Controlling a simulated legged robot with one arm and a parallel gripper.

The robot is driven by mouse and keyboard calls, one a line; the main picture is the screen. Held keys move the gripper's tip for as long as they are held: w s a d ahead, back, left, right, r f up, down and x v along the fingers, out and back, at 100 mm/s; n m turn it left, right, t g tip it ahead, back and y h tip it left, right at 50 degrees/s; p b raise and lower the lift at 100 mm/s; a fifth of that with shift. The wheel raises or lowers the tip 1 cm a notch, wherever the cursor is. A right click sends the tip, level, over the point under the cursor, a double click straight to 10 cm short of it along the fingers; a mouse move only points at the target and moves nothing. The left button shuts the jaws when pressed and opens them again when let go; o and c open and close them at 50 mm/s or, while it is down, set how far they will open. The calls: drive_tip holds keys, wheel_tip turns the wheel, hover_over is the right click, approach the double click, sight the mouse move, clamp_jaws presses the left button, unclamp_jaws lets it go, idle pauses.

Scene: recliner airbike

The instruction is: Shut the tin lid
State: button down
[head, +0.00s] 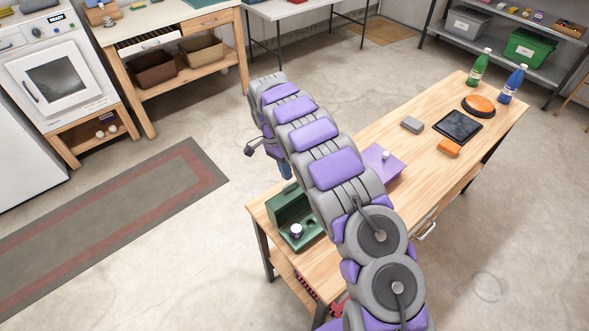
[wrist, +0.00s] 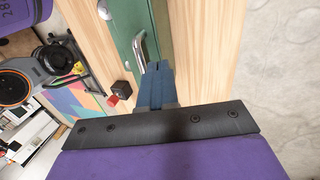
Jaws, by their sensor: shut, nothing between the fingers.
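In the head view the green tin (head: 287,206) stands on the near left end of the wooden table, its lid raised. A small white-topped jar (head: 297,230) sits in its lower part. My gripper (head: 286,170) is just behind the raised lid, mostly hidden by my arm. In the wrist view the shut, empty blue fingers (wrist: 157,68) point at a green surface of the tin (wrist: 128,22) with a metal handle (wrist: 142,48). The tips are close beside the handle; I cannot tell whether they touch it.
Open floor lies left of the table.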

drive_tip(key=shift+s+a+f, duration=0.15)
drive_tip(key=shift+s+a, duration=0.05)
drive_tip(key=shift+a, duration=0.05)
drive_tip(key=shift+s+d, duration=0.15)
drive_tip(key=shift+d, duration=0.25)
drive_tip(key=shift+s+r, duration=0.15)
drive_tip(key=shift+r, duration=0.05)
idle(0.3)
